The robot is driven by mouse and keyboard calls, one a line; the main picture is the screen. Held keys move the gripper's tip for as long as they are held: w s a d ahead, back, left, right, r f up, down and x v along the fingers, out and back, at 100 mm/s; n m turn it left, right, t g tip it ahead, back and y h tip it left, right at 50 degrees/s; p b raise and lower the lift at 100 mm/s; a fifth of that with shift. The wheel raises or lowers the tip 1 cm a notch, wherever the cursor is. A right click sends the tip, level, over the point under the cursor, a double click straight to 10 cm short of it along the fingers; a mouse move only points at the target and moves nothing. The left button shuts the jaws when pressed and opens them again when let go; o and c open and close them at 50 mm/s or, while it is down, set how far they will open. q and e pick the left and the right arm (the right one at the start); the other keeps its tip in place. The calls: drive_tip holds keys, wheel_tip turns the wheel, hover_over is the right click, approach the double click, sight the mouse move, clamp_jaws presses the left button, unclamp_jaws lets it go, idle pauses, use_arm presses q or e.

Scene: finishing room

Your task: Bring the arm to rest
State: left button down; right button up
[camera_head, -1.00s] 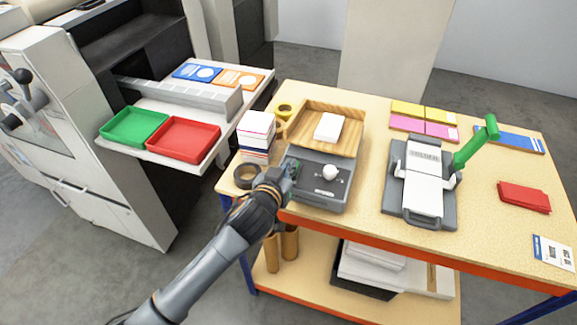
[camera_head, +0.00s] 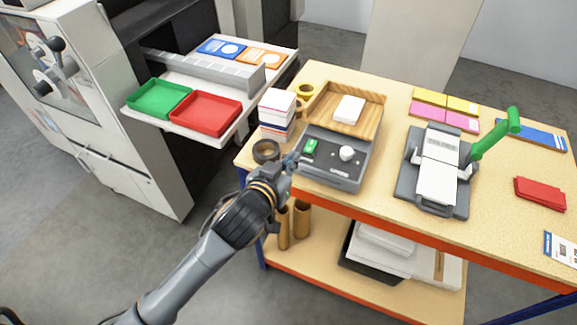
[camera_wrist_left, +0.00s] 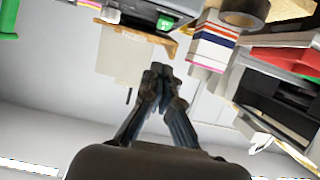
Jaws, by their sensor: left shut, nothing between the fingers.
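The green switch (camera_wrist_left: 165,24) also shows there, near the top and apart from the fingers. The switch is fully visible in the head view. My right gripper is not in view.
A brown tape roll (camera_head: 266,151) and a stack of pads (camera_head: 277,112) lie close to my left gripper. A press with a green lever (camera_head: 493,135) stands to the right. Green (camera_head: 159,98) and red trays (camera_head: 206,113) are at left. Floor in front is clear.

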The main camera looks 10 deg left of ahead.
use_arm(q)
drive_tip(key=shift+s+a+r, duration=0.1)
drive_tip(key=shift+s+a, duration=0.05)
drive_tip(key=shift+s, duration=0.45)
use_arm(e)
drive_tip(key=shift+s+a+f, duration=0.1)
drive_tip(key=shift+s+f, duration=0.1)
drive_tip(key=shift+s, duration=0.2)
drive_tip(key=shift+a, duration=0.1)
